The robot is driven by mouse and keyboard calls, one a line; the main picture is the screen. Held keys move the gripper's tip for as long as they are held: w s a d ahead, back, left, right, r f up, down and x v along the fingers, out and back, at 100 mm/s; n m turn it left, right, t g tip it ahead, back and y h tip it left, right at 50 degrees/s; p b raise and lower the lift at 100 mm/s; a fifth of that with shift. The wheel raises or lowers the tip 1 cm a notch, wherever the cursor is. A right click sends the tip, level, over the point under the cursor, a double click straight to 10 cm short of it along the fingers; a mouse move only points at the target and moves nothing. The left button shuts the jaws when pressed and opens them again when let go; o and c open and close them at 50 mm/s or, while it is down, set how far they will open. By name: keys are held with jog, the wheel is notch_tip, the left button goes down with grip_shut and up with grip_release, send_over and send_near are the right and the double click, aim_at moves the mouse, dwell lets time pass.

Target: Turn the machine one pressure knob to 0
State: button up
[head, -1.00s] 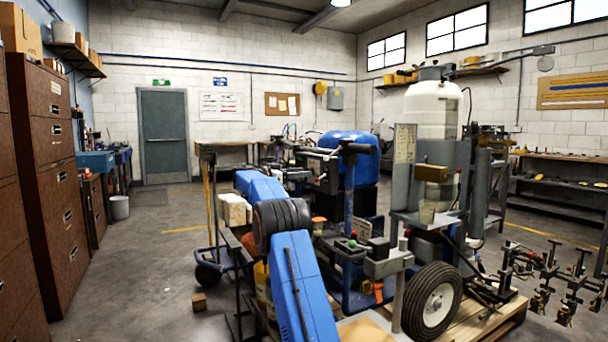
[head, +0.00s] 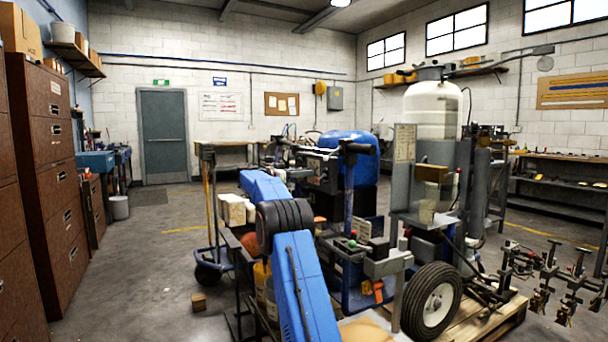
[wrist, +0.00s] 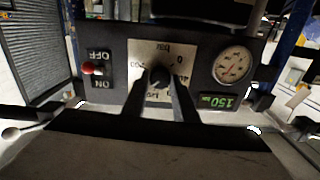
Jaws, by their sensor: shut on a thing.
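In the wrist view my gripper (wrist: 160,84) is shut on the black pressure knob (wrist: 158,74), one finger on each side of it. The knob sits on a pale dial plate (wrist: 140,60) with "0" at its upper right and other numbers around it. The fingers cover part of the plate, and I cannot tell where the knob points. A green display (wrist: 216,102) beside it appears to read 150 bar. In the head view my blue arm reaches toward the machine (head: 325,168); the gripper cannot be made out there.
A round gauge (wrist: 233,66) is right of the knob, and a red ON/OFF switch (wrist: 90,68) is left of it. A blue tank (head: 350,143) and a white tank (head: 434,105) stand by the carts. Open floor lies to the left.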

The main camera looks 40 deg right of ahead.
jog(key=n, duration=3.5)
jog(key=shift+w+f+g, duration=0.2)
jog(key=shift+g, duration=0.2)
jog(key=shift+n, duration=0.5)
jog(key=o, duration=1.1)
jog(key=shift+c, duration=0.2)
